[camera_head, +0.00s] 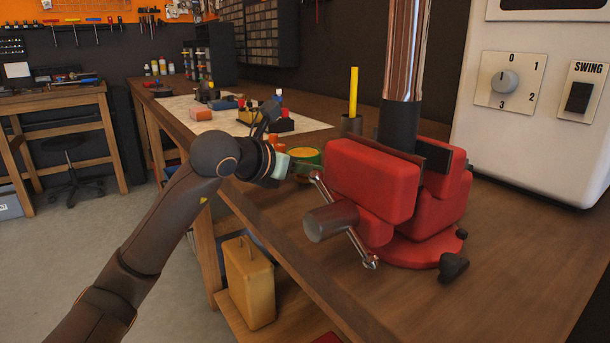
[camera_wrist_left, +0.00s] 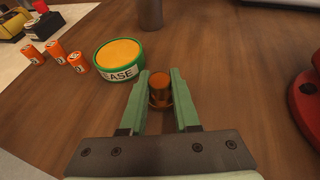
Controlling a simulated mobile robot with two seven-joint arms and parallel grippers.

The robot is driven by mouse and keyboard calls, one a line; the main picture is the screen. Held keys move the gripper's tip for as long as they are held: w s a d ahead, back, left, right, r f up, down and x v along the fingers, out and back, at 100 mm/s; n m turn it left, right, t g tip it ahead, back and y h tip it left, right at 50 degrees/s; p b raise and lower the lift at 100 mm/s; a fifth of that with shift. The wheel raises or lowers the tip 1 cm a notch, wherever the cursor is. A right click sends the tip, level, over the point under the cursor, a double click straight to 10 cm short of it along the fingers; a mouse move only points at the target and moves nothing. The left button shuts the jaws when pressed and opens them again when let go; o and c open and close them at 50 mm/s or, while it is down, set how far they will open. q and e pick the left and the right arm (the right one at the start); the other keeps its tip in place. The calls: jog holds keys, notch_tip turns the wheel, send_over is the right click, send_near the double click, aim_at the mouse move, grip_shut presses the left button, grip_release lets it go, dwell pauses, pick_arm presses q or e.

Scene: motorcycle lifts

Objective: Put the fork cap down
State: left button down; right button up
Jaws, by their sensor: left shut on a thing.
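My left gripper (camera_wrist_left: 160,95) is over the wooden bench (camera_wrist_left: 225,50) in the left wrist view, its two pale green fingers on either side of the small copper-brown fork cap (camera_wrist_left: 160,84). It is shut on the cap. Whether the cap touches the bench top is unclear. In the head view my left gripper (camera_head: 304,170) is beside the red vise (camera_head: 375,180), and the cap cannot be made out there. My right gripper is in neither view.
A green and yellow grease tin (camera_wrist_left: 118,58) stands just left of the cap, with several orange cans (camera_wrist_left: 55,50) beyond. A dark cup (camera_head: 352,125) holds a yellow rod. The vise grips an upright fork tube (camera_head: 402,60). A white machine (camera_head: 530,110) stands behind.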

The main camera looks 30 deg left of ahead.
pick_arm(q)
jog(key=shift+f, duration=0.2)
jog(key=shift+f, duration=0.15)
jog(key=c, duration=0.6)
grip_release()
jog(key=shift+c, duration=0.2)
jog(key=shift+s+r, duration=0.1)
jog(key=shift+r, duration=0.1)
jog(key=v, duration=1.1)
jog(key=shift+s, duration=0.4)
